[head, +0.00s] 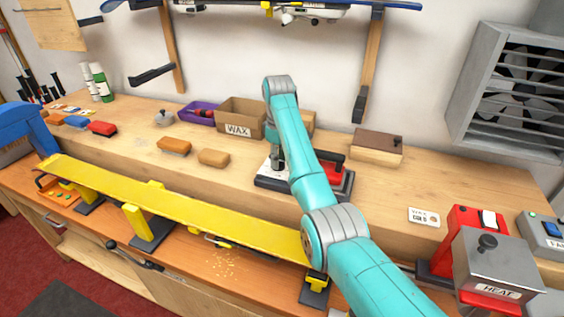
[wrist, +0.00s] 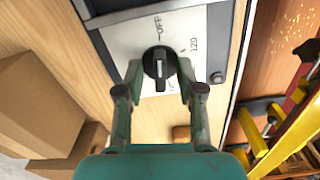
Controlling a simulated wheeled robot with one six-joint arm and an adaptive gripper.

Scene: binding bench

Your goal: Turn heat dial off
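The heat dial (wrist: 160,66) is a black round knob on a white plate (wrist: 120,38) in the wrist view. "OFF" is printed at the plate's top and "120" to the right. The knob's white pointer line faces down, away from OFF. My gripper (wrist: 160,70) is open, with one finger on each side of the knob and small gaps showing. In the head view my gripper (head: 275,165) is low over the white plate of a dark-based device (head: 262,183) with a red part (head: 333,167). The knob is hidden there.
A WAX box (head: 238,130) stands behind, left of my arm; a wooden box (head: 377,148) stands right. A yellow ski (head: 180,207) runs along the bench front. A red-and-grey HEAT unit (head: 490,265) sits at far right.

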